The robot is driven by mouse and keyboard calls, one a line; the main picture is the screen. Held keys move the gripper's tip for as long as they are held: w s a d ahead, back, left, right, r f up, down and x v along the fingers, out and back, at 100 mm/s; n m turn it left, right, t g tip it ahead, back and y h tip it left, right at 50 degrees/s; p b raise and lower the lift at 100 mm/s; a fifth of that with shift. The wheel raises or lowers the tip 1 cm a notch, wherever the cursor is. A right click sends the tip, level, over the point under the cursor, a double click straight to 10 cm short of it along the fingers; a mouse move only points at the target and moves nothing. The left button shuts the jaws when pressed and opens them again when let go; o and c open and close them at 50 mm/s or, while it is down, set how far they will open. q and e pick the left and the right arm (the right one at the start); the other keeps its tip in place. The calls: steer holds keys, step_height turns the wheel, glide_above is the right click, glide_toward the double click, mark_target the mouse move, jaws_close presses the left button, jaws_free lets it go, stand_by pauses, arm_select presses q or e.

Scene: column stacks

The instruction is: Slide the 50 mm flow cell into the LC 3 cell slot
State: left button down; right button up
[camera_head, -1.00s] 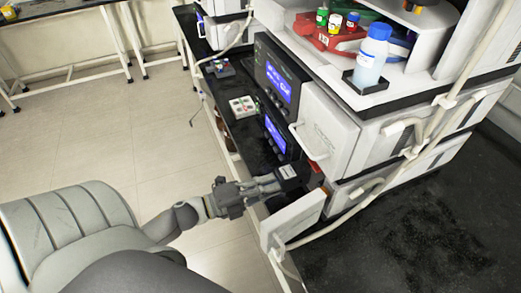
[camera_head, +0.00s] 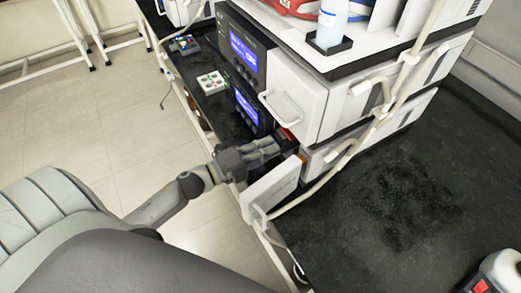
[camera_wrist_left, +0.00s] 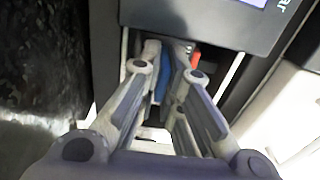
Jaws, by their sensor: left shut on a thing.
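My left gripper (camera_head: 276,147) is shut, with its fingers reaching into the opening at the front of the lower white instrument. The dark, pale-labelled block at its fingertips, which I take for the flow cell, is mostly hidden in the head view. In the left wrist view the gripper (camera_wrist_left: 168,52) points into a dark recess under a display panel. A blue strip (camera_wrist_left: 163,82) and a red patch (camera_wrist_left: 196,60) show around the fingertips; I cannot tell which belongs to the cell. The slot's inside is hidden. My right gripper is not in view.
An open white door (camera_head: 270,187) stands close beside my gripper. The upper instrument (camera_head: 325,100) with its handle overhangs the opening. A white tube (camera_head: 335,168) runs past the door.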

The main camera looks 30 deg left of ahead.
arm_select(q)
steer(key=shift+x, duration=1.45)
steer(key=shift+f, duration=0.3)
steer(key=c, duration=1.5)
jaws_free()
steer(key=shift+s+f, duration=0.1)
